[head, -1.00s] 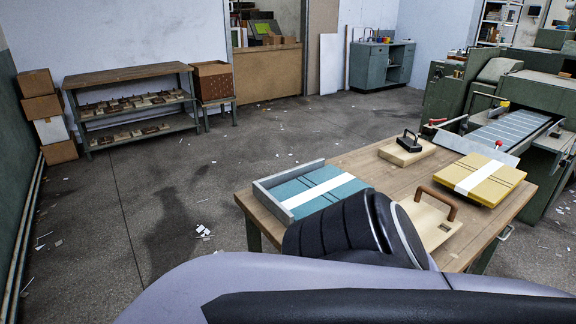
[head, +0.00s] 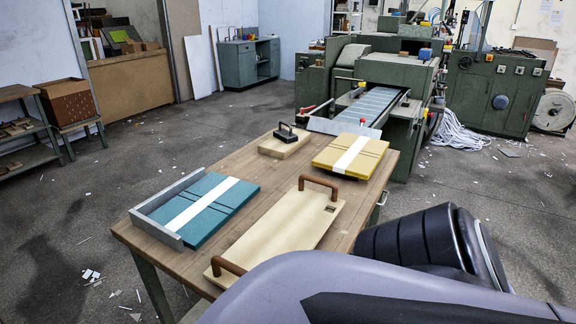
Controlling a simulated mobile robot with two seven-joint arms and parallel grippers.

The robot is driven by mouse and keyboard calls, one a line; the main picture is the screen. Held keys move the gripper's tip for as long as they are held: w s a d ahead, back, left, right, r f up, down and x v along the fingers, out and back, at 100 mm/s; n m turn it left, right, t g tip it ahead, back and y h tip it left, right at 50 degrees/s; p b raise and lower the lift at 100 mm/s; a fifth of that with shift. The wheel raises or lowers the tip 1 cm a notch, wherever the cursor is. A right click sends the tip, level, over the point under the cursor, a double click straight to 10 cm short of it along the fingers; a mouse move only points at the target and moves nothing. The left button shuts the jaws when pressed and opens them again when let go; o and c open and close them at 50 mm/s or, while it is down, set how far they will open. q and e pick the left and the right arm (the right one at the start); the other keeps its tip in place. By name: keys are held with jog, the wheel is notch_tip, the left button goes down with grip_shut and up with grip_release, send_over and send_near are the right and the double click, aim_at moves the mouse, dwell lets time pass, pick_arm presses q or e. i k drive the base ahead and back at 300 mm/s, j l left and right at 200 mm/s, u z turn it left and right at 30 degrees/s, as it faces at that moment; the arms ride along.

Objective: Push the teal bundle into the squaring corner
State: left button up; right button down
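The teal bundle (head: 232,200) lies flat on the wooden table, with a white band across it. My arm crosses the bottom right of the head view, but neither gripper's fingers show.
A yellow bundle (head: 372,158) with a white band lies at the table's (head: 228,256) far right. A wooden block with a black handle (head: 284,142) is at the back. A green machine with a conveyor (head: 366,106) stands beyond. Floor to the left is mostly clear.

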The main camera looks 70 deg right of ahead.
aim_at(196, 214)
jog(key=z, duration=1.25)
